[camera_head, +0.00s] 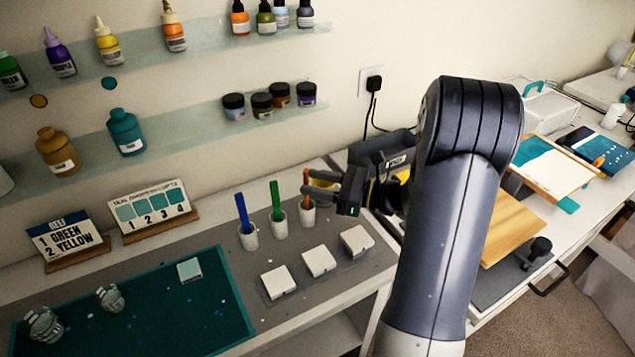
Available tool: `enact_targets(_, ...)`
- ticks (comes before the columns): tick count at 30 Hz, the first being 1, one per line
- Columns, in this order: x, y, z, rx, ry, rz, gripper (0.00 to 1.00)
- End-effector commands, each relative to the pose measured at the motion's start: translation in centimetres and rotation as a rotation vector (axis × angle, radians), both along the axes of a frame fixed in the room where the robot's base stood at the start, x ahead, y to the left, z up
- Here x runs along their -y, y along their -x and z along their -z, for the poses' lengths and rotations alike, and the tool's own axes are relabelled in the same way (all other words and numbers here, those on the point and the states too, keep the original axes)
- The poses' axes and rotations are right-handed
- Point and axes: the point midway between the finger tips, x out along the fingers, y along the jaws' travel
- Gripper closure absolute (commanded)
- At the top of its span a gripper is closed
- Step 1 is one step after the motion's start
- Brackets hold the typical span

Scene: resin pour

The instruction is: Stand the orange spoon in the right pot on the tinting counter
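The orange spoon (305,187) stands upright in the right pot (307,214), a small white cup on the grey counter. A green spoon (275,198) stands in the middle pot (279,228), and a blue spoon (242,210) stands in the left pot (248,240). My gripper (318,181) is just right of the orange spoon's handle, its fingers pointing left towards it. The arm hides the counter's right end.
Several white blocks (319,261) sit in front of the pots. A teal mat (150,310) with two clear cups lies at left. Two cards (150,206) stand behind it. Wall shelves (190,120) hold bottles and jars. Another table (565,225) is at right.

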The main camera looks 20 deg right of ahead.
Motion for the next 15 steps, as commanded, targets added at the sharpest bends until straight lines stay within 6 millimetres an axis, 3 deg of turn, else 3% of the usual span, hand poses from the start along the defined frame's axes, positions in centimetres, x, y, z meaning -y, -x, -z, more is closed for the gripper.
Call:
enact_targets(5,0.0,0.0,-1.1,0.002,0.002,0.000,0.61)
enact_targets(15,0.0,0.0,-6.9,0.006,0.004,0.000,0.61)
